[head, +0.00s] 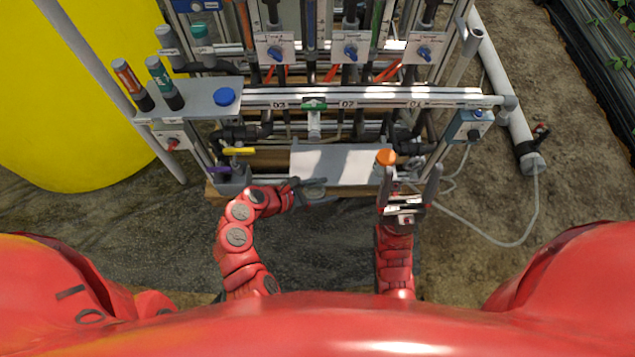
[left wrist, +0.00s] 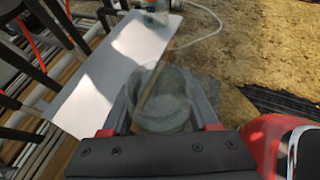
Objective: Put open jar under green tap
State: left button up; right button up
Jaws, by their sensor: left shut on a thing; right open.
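A clear open jar (left wrist: 160,95) with no lid on it is between the fingers of my left gripper (left wrist: 163,108) in the left wrist view. In the head view the jar (head: 315,192) is at the front edge of the pale shelf plate (head: 335,168), beside my left gripper (head: 298,188). The green tap (head: 314,103) is on the white rail behind the plate, its pale spout pointing down. The jar is in front of the spout, not beneath it. My right gripper (head: 409,188) is open at the plate's right end, close to an orange-capped jar (head: 386,157).
A yellow-handled tap (head: 238,151) and a purple one (head: 218,170) are left of the plate. The middle of the plate is bare. A pale hose (head: 500,243) lies on the ground.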

aim_at(322, 161)
pick_arm(q)
jog(key=w+b, duration=0.1)
jog(key=w+f+b, duration=0.1)
jog(key=w+b, duration=0.1)
jog(key=w+f+b, duration=0.1)
jog(key=w, duration=0.1)
jog(key=shift+d+b, duration=0.1)
jog(key=shift+b, duration=0.2)
jog(key=w+p, duration=0.1)
jog(key=w, duration=0.4)
jog(key=shift+w+r, duration=0.1)
jog(key=shift+w, duration=1.15)
jog(key=shift+f, duration=0.45)
jog(key=o, duration=1.4)
